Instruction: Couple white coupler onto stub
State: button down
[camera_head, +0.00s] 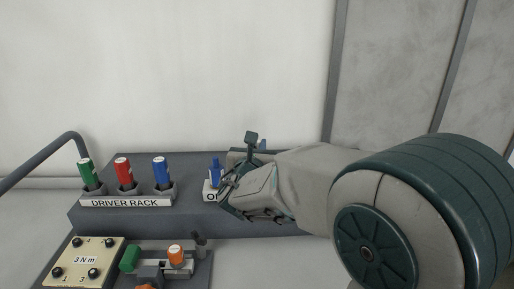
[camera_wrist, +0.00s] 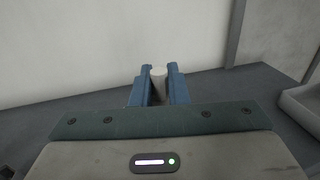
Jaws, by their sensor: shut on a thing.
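My gripper (camera_wrist: 160,72) is shut on a pale, whitish cylinder, the white coupler (camera_wrist: 158,79), which sits between its two blue fingers in the wrist view. In the head view my gripper is at the right part of the grey rack block, by a partly covered white label (camera_head: 210,190). The coupler cannot be made out there. A blue upright piece (camera_head: 215,171) shows beside my gripper; I cannot tell whether it is a tool or part of my finger. I cannot pick out the stub for certain; my wrist and hand hide part of the block.
A driver rack (camera_head: 126,201) holds green (camera_head: 86,170), red (camera_head: 124,172) and blue (camera_head: 161,171) handled drivers. A pale wall stands behind.

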jog(key=shift+f+b, duration=2.15)
jog(key=shift+b, duration=0.1)
jog(key=c, duration=1.3)
grip_release()
jog(key=shift+c, duration=0.2)
jog(key=v, duration=1.3)
jog(key=shift+s, duration=0.4)
